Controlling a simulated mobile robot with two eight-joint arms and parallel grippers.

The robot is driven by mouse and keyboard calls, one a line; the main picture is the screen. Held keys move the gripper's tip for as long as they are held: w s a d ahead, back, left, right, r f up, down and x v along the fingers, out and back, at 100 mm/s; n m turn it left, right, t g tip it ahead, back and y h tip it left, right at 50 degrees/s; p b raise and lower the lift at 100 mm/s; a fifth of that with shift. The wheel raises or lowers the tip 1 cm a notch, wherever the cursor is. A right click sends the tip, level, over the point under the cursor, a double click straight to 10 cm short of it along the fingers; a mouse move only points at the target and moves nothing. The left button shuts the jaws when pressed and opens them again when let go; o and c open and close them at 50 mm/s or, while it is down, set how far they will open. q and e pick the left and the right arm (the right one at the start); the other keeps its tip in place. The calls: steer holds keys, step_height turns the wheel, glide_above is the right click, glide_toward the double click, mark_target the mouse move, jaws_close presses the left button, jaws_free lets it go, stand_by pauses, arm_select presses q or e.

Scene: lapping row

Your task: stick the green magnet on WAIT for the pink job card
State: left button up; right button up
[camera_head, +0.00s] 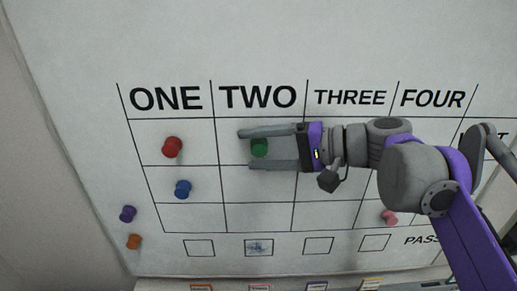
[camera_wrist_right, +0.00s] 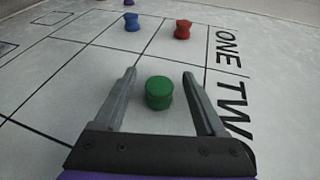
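The green magnet (camera_head: 259,147) is on the whiteboard in the top cell under TWO. My right gripper (camera_head: 246,149) reaches in from the right with its two fingers apart, one above and one below the magnet. In the right wrist view the green magnet (camera_wrist_right: 159,93) stands between the open fingers (camera_wrist_right: 161,80), with a gap on both sides. A pink magnet (camera_head: 389,217) is low under FOUR, partly near my arm. No WAIT label can be read; my right arm covers part of the board's right side. My left gripper is not seen.
A red magnet (camera_head: 172,147) and a blue magnet (camera_head: 183,189) are under ONE. Purple (camera_head: 128,213) and orange (camera_head: 134,241) magnets sit at the left edge. Several coloured cards, one pinkish (camera_head: 259,288), line the bottom. A smudged box (camera_head: 258,247) is below TWO.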

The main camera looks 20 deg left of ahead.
steer(key=shift+d, duration=0.15)
steer(key=w+v, duration=0.1)
steer(key=v, duration=0.9)
steer(key=s+d+f+t+h, duration=0.1)
steer(key=s+d+f+h, duration=0.4)
steer(key=f, duration=0.8)
steer(key=s+d+f+t+h, duration=0.2)
steer(key=s+d+f+h, duration=0.3)
steer(key=f, duration=0.9)
steer(key=s+d+f+t+h, duration=0.1)
steer(key=s+d+f+h, duration=0.4)
steer(key=d+f, duration=0.4)
step_height(320, 180, down, 5)
steer(key=shift+s+d+t, duration=0.35)
steer(key=shift+s+t, duration=0.05)
steer(key=shift+s, duration=0.45)
